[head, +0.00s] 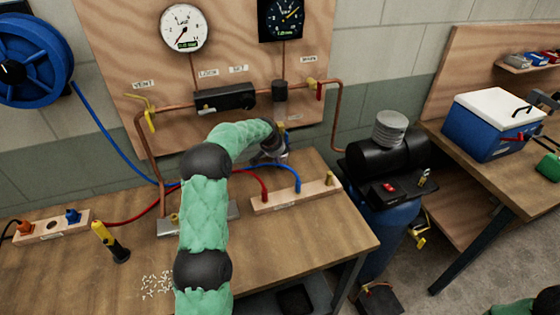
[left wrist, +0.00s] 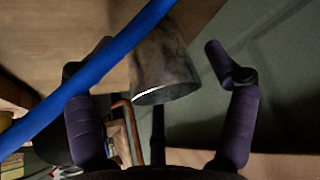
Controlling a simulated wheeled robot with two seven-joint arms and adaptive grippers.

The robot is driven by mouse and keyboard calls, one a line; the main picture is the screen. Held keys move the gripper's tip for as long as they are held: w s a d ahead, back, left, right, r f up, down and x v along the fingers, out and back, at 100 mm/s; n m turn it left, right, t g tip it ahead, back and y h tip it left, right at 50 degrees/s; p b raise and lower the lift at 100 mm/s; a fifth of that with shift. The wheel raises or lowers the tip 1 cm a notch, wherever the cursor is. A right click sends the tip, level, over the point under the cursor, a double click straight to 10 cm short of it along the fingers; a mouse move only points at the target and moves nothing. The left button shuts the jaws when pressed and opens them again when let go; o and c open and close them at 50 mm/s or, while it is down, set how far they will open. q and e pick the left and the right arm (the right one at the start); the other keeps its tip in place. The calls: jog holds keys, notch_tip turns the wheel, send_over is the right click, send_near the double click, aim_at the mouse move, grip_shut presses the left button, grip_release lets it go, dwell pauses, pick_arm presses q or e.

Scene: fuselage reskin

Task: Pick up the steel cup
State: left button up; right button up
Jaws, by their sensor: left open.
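The steel cup (left wrist: 165,70) shows in the left wrist view as a dull grey metal cylinder with a bright rim edge. It lies in the space between the two dark fingers of my left gripper (left wrist: 158,50), with a gap visible on the right side. My left gripper is open. A blue hose (left wrist: 75,85) crosses in front of the left finger. In the head view my left gripper (head: 277,152) is small and partly hidden by my green-sleeved arm, near the back edge of the bench. I cannot clearly tell the cup from the gripper there. My right gripper is out of view.
A wooden block with hose fittings (head: 296,196) sits close by, with red and blue hoses. A copper pipe (head: 338,115) and gauges are on the wall board behind. A yellow-black tool (head: 110,242) stands at left on the bench (head: 300,245). A black compressor (head: 388,155) stands right.

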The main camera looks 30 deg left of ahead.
pick_arm(q)
jog(key=shift+w+f, duration=0.15)
jog(key=shift+f, duration=0.05)
jog(key=c, duration=1.1)
